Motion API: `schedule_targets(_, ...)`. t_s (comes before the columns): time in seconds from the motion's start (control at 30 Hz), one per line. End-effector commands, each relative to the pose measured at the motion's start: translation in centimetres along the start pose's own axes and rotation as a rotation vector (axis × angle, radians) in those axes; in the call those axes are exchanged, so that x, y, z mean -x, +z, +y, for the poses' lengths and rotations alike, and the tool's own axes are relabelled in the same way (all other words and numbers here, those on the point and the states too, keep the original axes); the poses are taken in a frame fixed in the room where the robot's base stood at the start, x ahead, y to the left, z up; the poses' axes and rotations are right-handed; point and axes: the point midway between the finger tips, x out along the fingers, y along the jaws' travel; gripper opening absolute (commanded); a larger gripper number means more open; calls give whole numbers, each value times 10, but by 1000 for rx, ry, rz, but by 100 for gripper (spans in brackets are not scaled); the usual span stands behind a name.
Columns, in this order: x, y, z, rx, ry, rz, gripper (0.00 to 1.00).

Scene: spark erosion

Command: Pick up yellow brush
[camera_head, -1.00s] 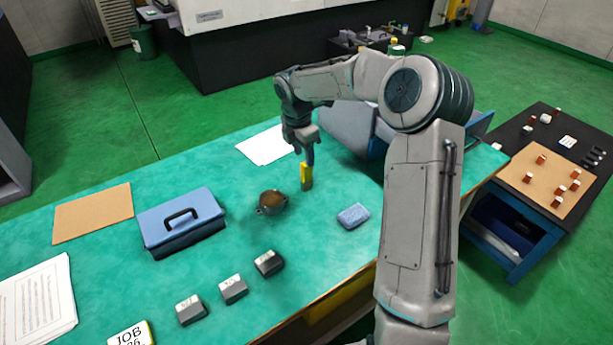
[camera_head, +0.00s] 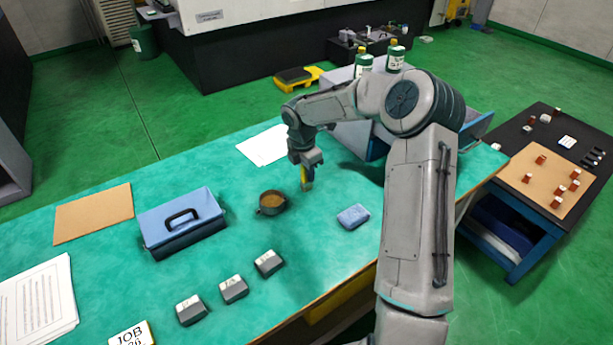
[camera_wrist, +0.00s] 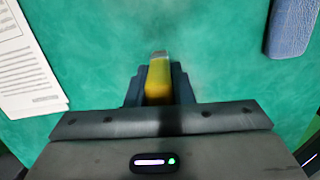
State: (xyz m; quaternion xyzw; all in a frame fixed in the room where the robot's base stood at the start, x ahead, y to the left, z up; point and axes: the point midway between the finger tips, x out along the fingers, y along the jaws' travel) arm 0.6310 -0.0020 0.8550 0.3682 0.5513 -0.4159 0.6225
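The yellow brush (camera_head: 308,183) is upright at the table, right of the small round brown pot. Its yellow body and pale end also show in the wrist view (camera_wrist: 158,82). My gripper (camera_head: 306,175) points down over it. In the wrist view the dark fingers (camera_wrist: 159,88) lie close against both sides of the brush with no gap to see, so my gripper looks shut on it. The fingers hide part of the brush, and I cannot tell whether its lower end touches the table.
The round pot (camera_head: 271,203) stands just left. A blue sponge-like block (camera_head: 353,216) lies to the right and a blue toolbox (camera_head: 182,222) farther left. Several grey blocks (camera_head: 233,289) line the front. White papers (camera_head: 265,145) lie behind. Green table between them is clear.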

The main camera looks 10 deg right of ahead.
Motion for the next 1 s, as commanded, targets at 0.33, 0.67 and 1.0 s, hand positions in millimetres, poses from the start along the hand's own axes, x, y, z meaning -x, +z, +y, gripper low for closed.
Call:
schedule_targets(0.33,1,0,0,0,0,0,0)
schedule_targets(0.67,27,4,1,-2,3,-2,0)
schedule_targets(1.0,70,58,-34,-7,1,-3,0)
